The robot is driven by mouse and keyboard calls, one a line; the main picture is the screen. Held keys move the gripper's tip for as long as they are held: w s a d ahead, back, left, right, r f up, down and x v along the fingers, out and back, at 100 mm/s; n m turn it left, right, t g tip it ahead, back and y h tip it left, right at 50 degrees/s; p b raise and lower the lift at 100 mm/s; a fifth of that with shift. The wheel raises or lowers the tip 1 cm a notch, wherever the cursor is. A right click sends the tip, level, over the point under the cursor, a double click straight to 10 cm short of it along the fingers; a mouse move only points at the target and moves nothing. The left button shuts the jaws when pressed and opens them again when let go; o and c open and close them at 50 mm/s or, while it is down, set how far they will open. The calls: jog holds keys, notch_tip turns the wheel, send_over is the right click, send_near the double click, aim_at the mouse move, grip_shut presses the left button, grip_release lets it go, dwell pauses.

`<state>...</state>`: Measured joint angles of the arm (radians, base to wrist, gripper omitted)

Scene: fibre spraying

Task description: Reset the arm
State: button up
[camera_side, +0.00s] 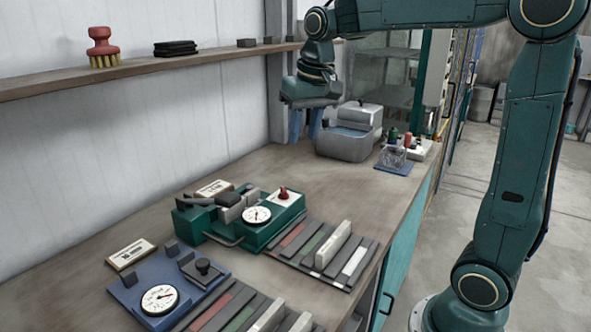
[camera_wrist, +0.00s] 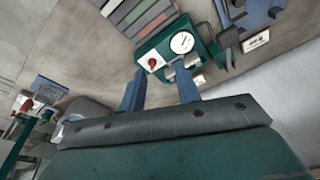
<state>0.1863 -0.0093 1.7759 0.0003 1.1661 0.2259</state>
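My gripper (camera_side: 305,126) hangs above the far end of the workbench in the side view, fingers pointing down, left of the grey rounded machine (camera_side: 345,142). In the wrist view my gripper (camera_wrist: 159,84) shows two blue fingers spread well apart with nothing held between them. The green device with a round dial (camera_side: 257,215) stands on the bench, well away from the gripper. That green device also shows beyond the fingertips in the wrist view (camera_wrist: 160,45).
A blue dial fixture (camera_side: 128,290) and racks of coloured strips (camera_side: 350,247) lie towards the front of the bench (camera_side: 290,170). A wall shelf (camera_side: 120,75) holds a red brush (camera_side: 102,48). A small blue mat (camera_side: 388,170) with a clear container sits near the right edge.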

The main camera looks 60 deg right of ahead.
jog(key=s+a+f+n+t, duration=0.1)
jog(key=s+a+f+n, duration=0.1)
jog(key=s, duration=0.7)
jog(key=s+a+f+n+t, duration=0.2)
jog(key=s+a, duration=0.3)
jog(key=s, duration=0.5)
jog(key=shift+s+f+n, duration=0.2)
jog(key=shift+f+n, duration=0.2)
jog(key=shift+f, duration=0.3)
jog(key=shift+o, duration=0.2)
